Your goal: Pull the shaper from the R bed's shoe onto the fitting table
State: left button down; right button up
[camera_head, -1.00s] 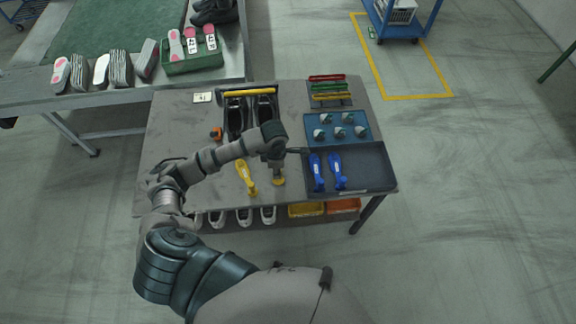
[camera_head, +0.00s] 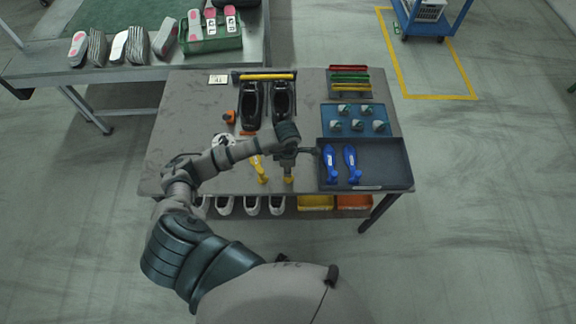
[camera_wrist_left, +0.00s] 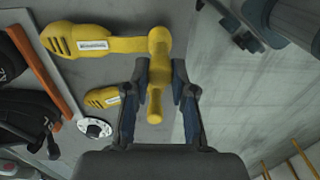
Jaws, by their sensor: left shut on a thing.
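My left gripper (camera_head: 288,172) is shut on the knobbed end of a yellow shaper (camera_head: 288,180) near the front edge of the fitting table (camera_head: 180,130). In the left wrist view the fingers (camera_wrist_left: 157,95) clasp the knob of this yellow shaper (camera_wrist_left: 115,45), and its body extends left. I cannot tell whether it touches the tabletop. A second yellow shaper (camera_head: 258,170) lies just to its left. The two black shoes (camera_head: 252,102) (camera_head: 281,98) sit side by side in the beds behind the gripper, apart from the held shaper. My right gripper is not in view.
A dark tray (camera_head: 395,183) with two blue shapers stands close on the gripper's right. Behind it are a blue tray (camera_head: 333,130) and a rack of coloured bars (camera_head: 349,79). A white round part (camera_wrist_left: 95,128) lies near the beds.

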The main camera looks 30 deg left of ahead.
pick_arm(q)
jog(key=shift+f, duration=0.45)
jog(key=c, duration=0.9)
grip_release()
jog(key=shift+r+p, duration=2.85)
jog(key=shift+r, duration=1.75)
